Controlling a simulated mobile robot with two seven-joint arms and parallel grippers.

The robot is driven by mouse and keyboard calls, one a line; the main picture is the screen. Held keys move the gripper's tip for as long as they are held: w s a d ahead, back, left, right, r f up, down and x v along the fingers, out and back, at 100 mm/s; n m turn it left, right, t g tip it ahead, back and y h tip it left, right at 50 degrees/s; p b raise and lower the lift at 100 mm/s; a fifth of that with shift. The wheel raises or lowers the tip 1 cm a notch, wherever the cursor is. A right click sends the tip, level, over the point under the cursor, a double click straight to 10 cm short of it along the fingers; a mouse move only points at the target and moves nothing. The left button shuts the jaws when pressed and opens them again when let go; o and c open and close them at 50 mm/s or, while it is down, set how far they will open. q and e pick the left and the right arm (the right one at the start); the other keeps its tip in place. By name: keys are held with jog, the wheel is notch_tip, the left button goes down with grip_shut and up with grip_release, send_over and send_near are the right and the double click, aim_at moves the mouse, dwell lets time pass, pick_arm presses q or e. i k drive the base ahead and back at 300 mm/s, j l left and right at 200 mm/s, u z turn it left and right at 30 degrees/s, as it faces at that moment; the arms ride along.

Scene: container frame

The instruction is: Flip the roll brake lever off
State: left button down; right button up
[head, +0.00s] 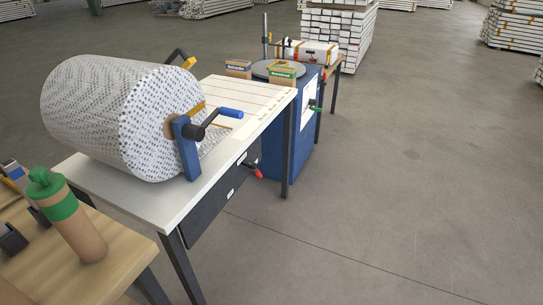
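A large white roll with grey specks (90,110) lies in a blue stand (188,150) on a white-topped table (150,205). A black crank with a blue grip (229,113) sticks out at the roll's near end. A black lever with a yellow tip (188,63) rises behind the roll. A red-handled lever (254,171) sticks out from the dark panel under the table top. I cannot tell for sure which of these is the brake lever. Neither of my grippers is in view.
A wooden bench (120,245) with a brown cylinder with green bands (80,225) stands at front left. A blue cabinet (275,150) with a round top and small boxes stands behind the table. White stacks (342,30) stand at the back. The floor at right is clear.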

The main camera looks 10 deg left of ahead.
aim_at(253, 166)
jog(key=i+l, duration=0.6)
jog(key=i, duration=0.2)
jog(key=i+l+u, duration=0.1)
jog(key=i+l, duration=0.5)
jog(key=i, duration=0.2)
